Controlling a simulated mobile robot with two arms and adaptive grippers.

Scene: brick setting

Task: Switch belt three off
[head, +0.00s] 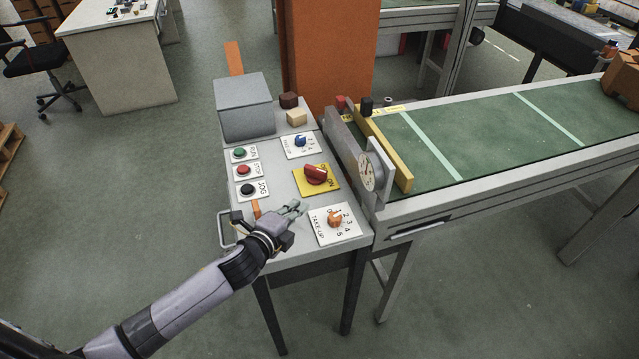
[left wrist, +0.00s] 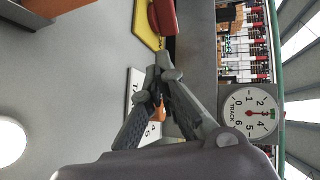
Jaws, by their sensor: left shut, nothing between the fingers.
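The control panel (head: 270,215) stands beside the belt's end. On it a red rotary handle (head: 316,175) sits on a yellow plate marked ON; the red handle (left wrist: 163,16) and yellow plate (left wrist: 146,28) also show at the top of the left wrist view. Below is a white TAKE-UP plate with an orange knob (head: 335,217). At left are a green RUN button (head: 239,153), a red STOP button (head: 243,169) and a black JOG button (head: 247,189). My left gripper (head: 298,207) is shut and empty, between JOG and TAKE-UP, apart from the red handle.
A blue knob (head: 300,141) sits above the yellow plate. A grey box (head: 245,105) stands at the panel's back, with small blocks beside it. A round TRACK dial (left wrist: 248,114) is at the right. The green conveyor (head: 490,140) runs rightward; a carton (head: 623,76) lies on its far end.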

